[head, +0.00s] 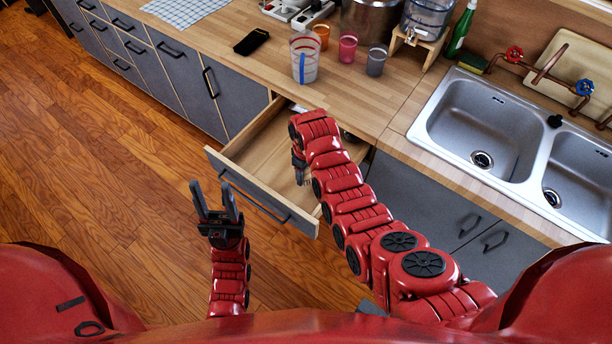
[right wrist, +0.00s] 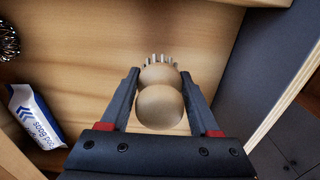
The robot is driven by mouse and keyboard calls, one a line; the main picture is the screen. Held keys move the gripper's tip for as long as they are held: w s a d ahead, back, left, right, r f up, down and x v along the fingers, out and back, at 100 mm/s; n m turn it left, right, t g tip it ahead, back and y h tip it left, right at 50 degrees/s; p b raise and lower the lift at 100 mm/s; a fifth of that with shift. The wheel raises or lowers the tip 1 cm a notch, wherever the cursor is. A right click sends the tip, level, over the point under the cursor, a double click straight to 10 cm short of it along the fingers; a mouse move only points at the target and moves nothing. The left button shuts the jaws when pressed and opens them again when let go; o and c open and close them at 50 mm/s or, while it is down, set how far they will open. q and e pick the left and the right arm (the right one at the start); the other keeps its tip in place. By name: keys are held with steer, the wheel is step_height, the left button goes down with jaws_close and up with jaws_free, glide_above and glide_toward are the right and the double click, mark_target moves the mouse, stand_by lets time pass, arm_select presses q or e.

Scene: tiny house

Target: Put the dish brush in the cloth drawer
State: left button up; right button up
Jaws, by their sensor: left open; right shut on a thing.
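The cloth drawer (head: 250,197) is pulled open below the wooden counter. My right gripper (right wrist: 159,80) is shut on the dish brush (right wrist: 160,106), a round pale wooden brush with short bristles. In the right wrist view the brush is over the drawer's wooden floor (right wrist: 75,60); whether it touches the floor I cannot tell. In the head view the right gripper is over the open drawer, partly hidden by its own arm. My left gripper (head: 214,203) is open and empty, in front of the drawer and to its left.
The counter holds a jug (head: 304,58), cups and a black cloth-like item (head: 251,41). A double sink (head: 480,120) is at right.

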mark_target(306, 179)
steer(key=shift+s+f, duration=0.1)
steer(key=shift+f, duration=0.25)
steer(key=shift+f+p, duration=0.4)
steer(key=shift+f, duration=1)
steer(key=shift+f, duration=0.1)
steer(key=shift+f+b, duration=0.15)
steer(key=shift+b, duration=0.15)
steer(key=o, duration=1.4)
